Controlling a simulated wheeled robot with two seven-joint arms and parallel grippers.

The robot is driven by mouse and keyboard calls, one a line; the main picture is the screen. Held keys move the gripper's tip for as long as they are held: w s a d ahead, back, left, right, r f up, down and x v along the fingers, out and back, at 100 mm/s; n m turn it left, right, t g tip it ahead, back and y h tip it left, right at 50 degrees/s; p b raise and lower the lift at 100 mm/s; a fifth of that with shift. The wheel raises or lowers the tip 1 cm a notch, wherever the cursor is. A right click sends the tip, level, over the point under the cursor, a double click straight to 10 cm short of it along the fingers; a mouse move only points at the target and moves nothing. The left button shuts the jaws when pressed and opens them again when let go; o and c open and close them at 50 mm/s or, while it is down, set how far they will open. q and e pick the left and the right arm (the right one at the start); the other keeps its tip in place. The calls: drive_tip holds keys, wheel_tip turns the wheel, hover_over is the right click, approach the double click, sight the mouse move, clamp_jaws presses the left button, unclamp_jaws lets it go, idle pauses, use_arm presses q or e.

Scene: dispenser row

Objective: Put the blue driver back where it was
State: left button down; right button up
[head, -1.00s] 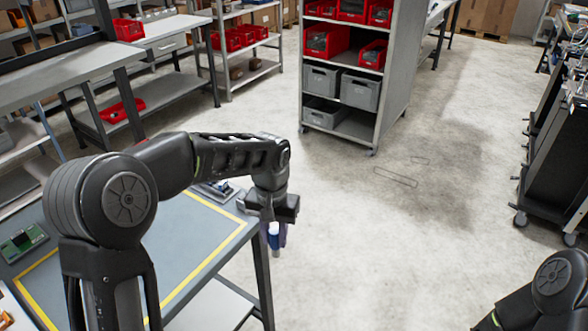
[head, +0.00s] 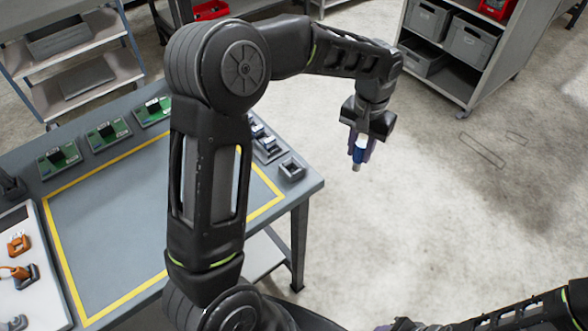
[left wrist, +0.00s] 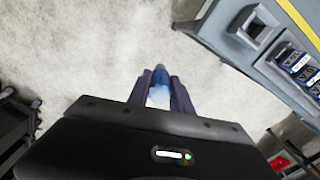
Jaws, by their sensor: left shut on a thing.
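My left gripper (head: 361,148) is shut on the blue driver (head: 357,156), which hangs tip down over bare floor, right of the table's corner. In the left wrist view the driver (left wrist: 160,76) sits between the fingers of the gripper (left wrist: 160,96), and its lower end is partly hidden. My right gripper is out of view.
The grey table (head: 112,222) has a yellow-outlined area. A white tray (head: 38,292) with orange items is at left. A shelf unit (head: 453,58) stands beyond open floor.

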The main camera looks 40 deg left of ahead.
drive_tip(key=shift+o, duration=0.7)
use_arm(q)
drive_tip(key=shift+s+a+r+m, duration=0.1)
drive_tip(key=shift+a+r+m, duration=0.3)
drive_tip(key=shift+m, duration=0.2)
drive_tip(key=s+a+r+m+b, duration=0.1)
drive_tip(key=s+a+r+m, duration=0.4)
drive_tip(key=m, duration=0.7)
drive_tip(key=s+a+r+m+b, duration=0.1)
drive_tip(key=s+a+r+m, duration=0.4)
drive_tip(key=m, duration=0.7)
drive_tip(key=shift+a+r+m, duration=0.4)
drive_tip(key=shift+a+r, duration=0.4)
drive_tip(key=shift+r, duration=0.05)
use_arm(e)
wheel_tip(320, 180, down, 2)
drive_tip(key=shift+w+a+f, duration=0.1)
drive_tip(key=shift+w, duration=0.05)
use_arm(q)
drive_tip(key=shift+s, duration=0.1)
wheel_tip(320, 180, down, 6)
drive_tip(key=shift+f, duration=0.15)
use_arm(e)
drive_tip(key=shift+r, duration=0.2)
